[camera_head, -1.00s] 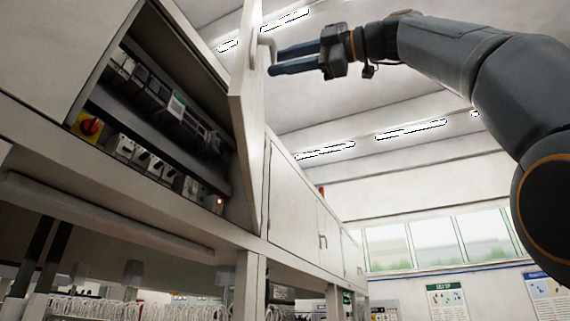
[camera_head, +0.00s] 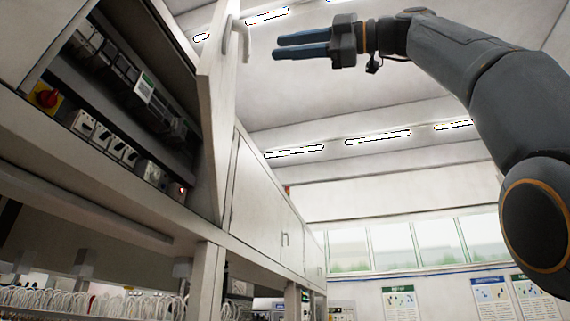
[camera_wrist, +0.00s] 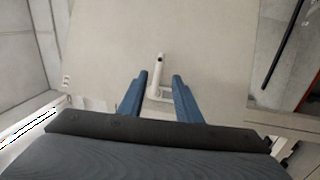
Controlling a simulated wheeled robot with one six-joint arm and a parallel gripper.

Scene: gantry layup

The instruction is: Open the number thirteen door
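A pale cabinet door (camera_head: 214,120) stands swung open on the upper row of cabinets in the head view. No number is readable on it. Its handle (camera_head: 243,42) is a light bar near the top of the door. My gripper (camera_head: 274,46) has two blue fingers that point left towards the handle, with a gap between fingertips and handle. In the wrist view my gripper (camera_wrist: 160,78) is open and empty. The door panel (camera_wrist: 200,35) fills the top middle there, and the handle (camera_wrist: 159,70) appears between the fingers.
The open cabinet holds electrical gear, including a red rotary switch (camera_head: 46,96) and several breakers (camera_head: 105,138). Shut cabinet doors (camera_head: 262,200) continue to the right. A frame post (camera_head: 206,285) stands below. The space right of the door is clear apart from my arm.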

